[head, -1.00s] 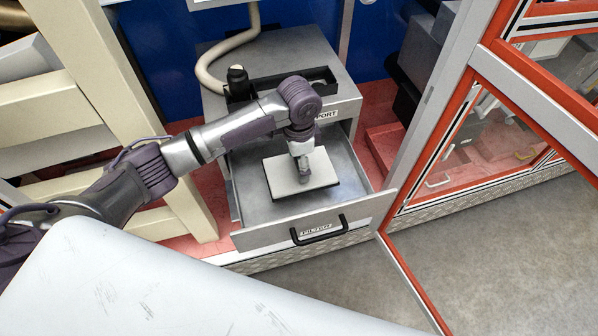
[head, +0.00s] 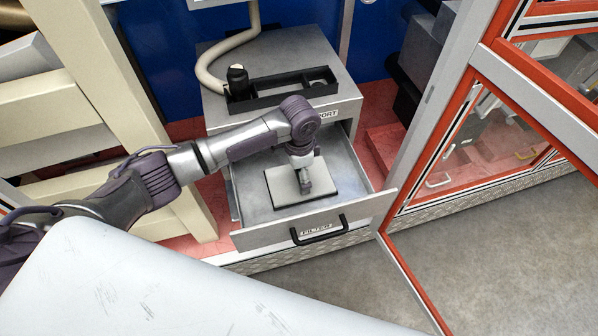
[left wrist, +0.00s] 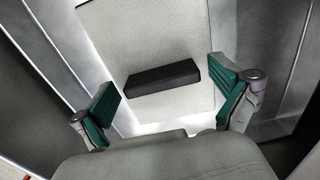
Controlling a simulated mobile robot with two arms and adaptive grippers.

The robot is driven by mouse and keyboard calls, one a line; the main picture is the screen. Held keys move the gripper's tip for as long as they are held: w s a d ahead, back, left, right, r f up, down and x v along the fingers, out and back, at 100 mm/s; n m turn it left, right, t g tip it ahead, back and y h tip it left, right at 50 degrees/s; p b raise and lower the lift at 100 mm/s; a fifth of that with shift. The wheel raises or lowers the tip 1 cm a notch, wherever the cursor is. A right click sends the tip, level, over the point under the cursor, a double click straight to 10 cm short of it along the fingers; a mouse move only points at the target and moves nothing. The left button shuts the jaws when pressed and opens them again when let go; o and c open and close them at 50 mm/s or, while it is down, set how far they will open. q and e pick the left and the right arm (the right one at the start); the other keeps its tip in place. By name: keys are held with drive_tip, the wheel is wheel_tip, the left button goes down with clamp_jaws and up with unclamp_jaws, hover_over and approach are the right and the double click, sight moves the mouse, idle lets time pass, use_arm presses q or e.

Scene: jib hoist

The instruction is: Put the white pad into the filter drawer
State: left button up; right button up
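The white pad (head: 285,189) lies flat inside the open filter drawer (head: 355,208), near its middle, and looks shaded grey in the head view. In the left wrist view the pad (left wrist: 150,42) has a pale textured face with a black grip block (left wrist: 162,78) on it. My left gripper (head: 305,186) is over the pad, pointing down. In the left wrist view its two green-padded fingers (left wrist: 163,87) are spread, one each side of the black block, with gaps between. My right gripper is not in view.
The drawer front has a black handle (head: 319,231). The grey cabinet top (head: 290,57) above carries a black tray (head: 285,92) with a dark bottle-like item (head: 237,80). A red-framed door (head: 415,180) stands at the right, and a cream frame (head: 100,60) at the left.

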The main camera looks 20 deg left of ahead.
use_arm(q)
drive_tip(key=shift+r, duration=0.1)
wheel_tip(320, 180, up, 12)
drive_tip(key=shift+p, duration=0.4)
idle(1.3)
